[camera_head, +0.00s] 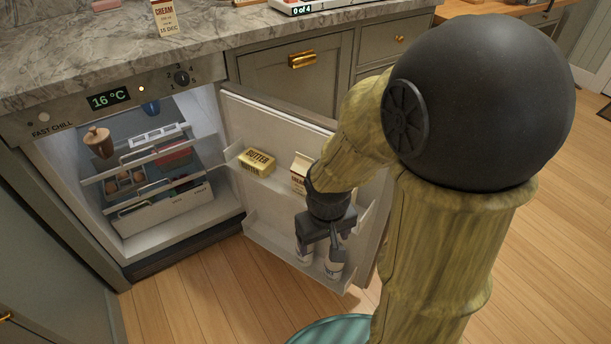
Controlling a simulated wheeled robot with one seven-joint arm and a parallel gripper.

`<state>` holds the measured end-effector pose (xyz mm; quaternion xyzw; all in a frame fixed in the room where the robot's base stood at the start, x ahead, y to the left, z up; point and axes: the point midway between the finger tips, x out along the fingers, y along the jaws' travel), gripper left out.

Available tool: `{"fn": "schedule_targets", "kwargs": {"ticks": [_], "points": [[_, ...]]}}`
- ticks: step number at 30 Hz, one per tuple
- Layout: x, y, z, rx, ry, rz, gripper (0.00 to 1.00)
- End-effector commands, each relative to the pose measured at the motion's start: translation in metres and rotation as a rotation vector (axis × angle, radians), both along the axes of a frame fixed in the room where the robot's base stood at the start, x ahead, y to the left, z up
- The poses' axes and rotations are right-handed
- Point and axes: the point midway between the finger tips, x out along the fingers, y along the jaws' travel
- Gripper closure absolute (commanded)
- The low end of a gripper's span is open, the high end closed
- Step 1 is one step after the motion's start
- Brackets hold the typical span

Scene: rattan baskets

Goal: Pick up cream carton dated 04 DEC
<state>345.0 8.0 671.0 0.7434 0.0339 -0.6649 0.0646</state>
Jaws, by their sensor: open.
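A cream carton (299,171) stands on the upper shelf of the open fridge door, partly hidden behind my arm; its date cannot be read. Another cream carton (165,18) stands on the counter, its top cut off by the picture edge; its label reads 15 DEC. My gripper (321,250) is open and points down in front of the door's lower shelf, below and right of the door carton. Whether it touches anything there is unclear.
A butter pack (257,160) sits left of the door carton. Wooden floor (215,290) is clear in front.

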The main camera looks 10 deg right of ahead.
Motion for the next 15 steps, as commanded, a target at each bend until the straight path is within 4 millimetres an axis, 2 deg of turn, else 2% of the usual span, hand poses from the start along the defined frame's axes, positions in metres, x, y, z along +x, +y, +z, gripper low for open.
{"fn": "schedule_targets", "kwargs": {"ticks": [4, 9, 15], "points": [[-0.003, 0.012, -0.007, -0.117, 0.180, 0.219, 0.23], [-0.005, 0.014, -0.017, -0.311, 0.379, 0.481, 0.23], [0.007, 0.014, -0.019, -0.601, 0.570, 0.777, 0.23]]}}
